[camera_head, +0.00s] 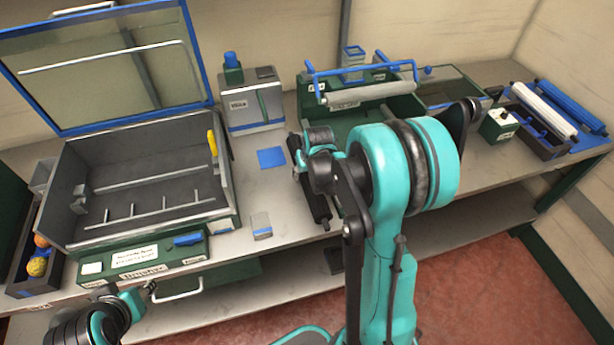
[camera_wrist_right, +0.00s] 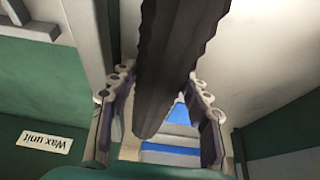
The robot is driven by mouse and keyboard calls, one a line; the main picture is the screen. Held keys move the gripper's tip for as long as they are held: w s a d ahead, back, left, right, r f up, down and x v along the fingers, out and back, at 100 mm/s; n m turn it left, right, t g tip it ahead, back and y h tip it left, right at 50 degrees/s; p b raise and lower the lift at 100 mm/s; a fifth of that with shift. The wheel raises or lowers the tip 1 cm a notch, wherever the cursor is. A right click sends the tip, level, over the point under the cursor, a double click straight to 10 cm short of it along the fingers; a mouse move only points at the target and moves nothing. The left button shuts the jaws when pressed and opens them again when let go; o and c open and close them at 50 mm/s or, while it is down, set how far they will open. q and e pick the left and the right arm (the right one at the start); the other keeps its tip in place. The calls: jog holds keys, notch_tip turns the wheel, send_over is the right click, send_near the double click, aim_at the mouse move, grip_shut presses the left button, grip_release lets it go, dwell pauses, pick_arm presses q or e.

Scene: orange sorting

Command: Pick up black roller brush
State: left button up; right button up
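The black roller brush (camera_wrist_right: 165,65) is a dark ribbed cylinder running between the fingers of my right gripper (camera_wrist_right: 160,125) in the right wrist view. Gaps show between the roller and both fingers, so the gripper is open around or over it. In the head view the dark roller (camera_head: 317,203) lies by the front of the green wax unit, partly hidden by my right arm. My right gripper (camera_head: 300,170) is there, largely hidden by its own wrist. My left arm is at the bottom left; its gripper (camera_head: 140,300) is small and its opening unclear.
An open grey brusher box (camera_head: 150,228) stands at left, with oranges (camera_head: 37,266) in a side tray. A dispenser (camera_head: 250,100) and a white roller (camera_head: 370,93) are behind. A blue pad (camera_head: 272,157) and small block (camera_head: 261,226) lie on the table. Another roller tray (camera_head: 540,130) is at right.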

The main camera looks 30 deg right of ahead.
jog(key=c, duration=0.6)
